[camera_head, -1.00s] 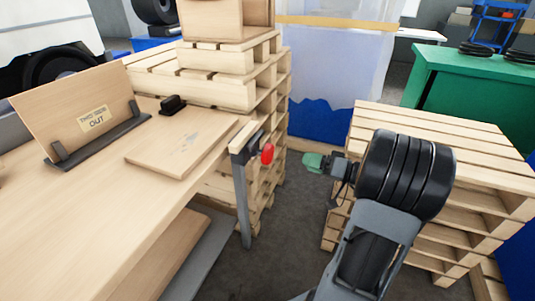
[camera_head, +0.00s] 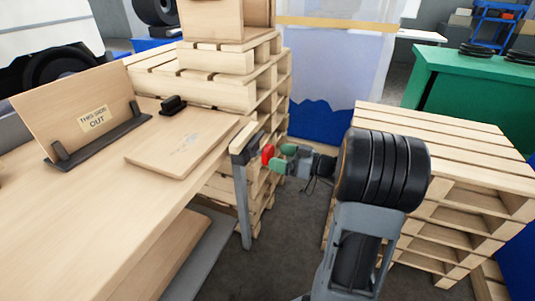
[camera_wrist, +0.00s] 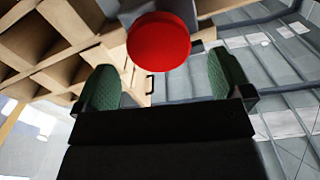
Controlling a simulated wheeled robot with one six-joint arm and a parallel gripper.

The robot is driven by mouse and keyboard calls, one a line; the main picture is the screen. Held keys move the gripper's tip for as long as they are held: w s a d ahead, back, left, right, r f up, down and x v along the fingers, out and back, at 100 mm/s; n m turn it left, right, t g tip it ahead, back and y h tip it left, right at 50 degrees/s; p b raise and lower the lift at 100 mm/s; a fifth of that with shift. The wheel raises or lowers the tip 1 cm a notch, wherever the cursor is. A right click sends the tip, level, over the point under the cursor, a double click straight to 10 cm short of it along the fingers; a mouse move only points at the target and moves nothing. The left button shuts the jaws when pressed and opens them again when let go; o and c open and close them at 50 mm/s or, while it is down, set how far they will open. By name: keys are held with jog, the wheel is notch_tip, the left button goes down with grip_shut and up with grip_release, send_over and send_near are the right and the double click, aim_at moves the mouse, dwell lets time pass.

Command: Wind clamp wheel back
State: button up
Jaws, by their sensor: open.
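The red clamp wheel (camera_head: 267,156) sits at the right end of the bench, by the clamp (camera_head: 247,146) at the bench corner. My gripper (camera_head: 282,159) has green finger pads and is just right of the wheel in the head view. In the wrist view the round red wheel (camera_wrist: 159,42) is ahead, centred between and slightly beyond the tips of my gripper (camera_wrist: 165,85). The fingers are open, with nothing between the pads. I cannot tell whether a pad touches the wheel.
A wooden board (camera_head: 182,146) lies flat on the bench (camera_head: 95,220). A leaning panel (camera_head: 78,112) stands in a dark holder. Stacked pallets (camera_head: 215,92) rise behind the clamp. Another pallet stack (camera_head: 450,160) stands right of my arm. Dark floor is clear below the gripper.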

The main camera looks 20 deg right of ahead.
aim_at(272, 155)
jog(key=shift+x, duration=2.35)
jog(key=c, duration=0.9)
jog(key=shift+f+m+b, duration=0.1)
jog(key=shift+m+b, duration=0.2)
jog(key=shift+b, duration=0.05)
jog(key=m+b, duration=0.2)
jog(key=shift+w+f+m, duration=0.1)
jog(key=shift+m, duration=0.3)
jog(key=m+b, duration=0.1)
jog(key=m, duration=0.4)
jog(key=shift+d, duration=0.1)
jog(key=m, duration=0.5)
jog(key=shift+w+m, duration=0.1)
jog(key=shift+m, duration=0.3)
jog(key=shift+f+m+p, duration=0.1)
jog(key=shift+m+p, duration=0.9)
jog(key=shift+m, duration=0.8)
